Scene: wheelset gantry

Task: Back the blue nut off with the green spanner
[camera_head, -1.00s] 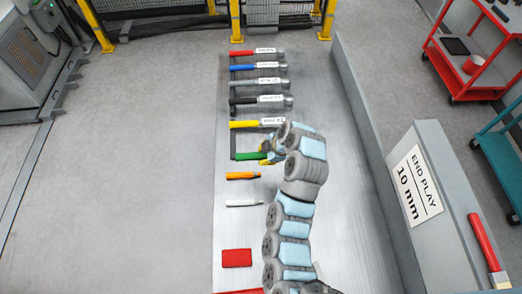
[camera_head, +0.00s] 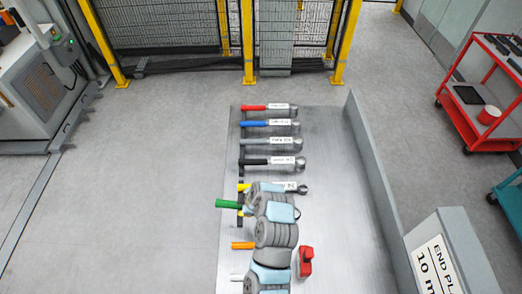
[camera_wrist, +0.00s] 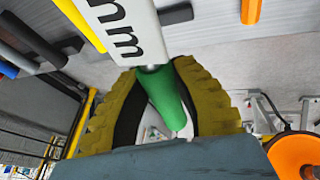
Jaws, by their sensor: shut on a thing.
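The green spanner shows its green handle (camera_head: 229,204) to the left of the tool row, beyond the other handles' ends. In the wrist view the green handle (camera_wrist: 165,95) runs between the two yellow fingers, with a white label reading "mm" (camera_wrist: 125,30) above it. My gripper (camera_wrist: 155,72) is shut on this spanner; in the head view my arm hides most of the gripper and the spanner's head. I see no blue nut in either view.
Red (camera_head: 254,108), blue (camera_head: 254,125), grey, black and yellow-handled spanners lie in a row on the metal bench (camera_head: 325,140). An orange-handled tool (camera_head: 243,245) lies nearer. A red object (camera_head: 305,262) is right of my arm. A grey wall (camera_head: 372,165) edges the bench's right side.

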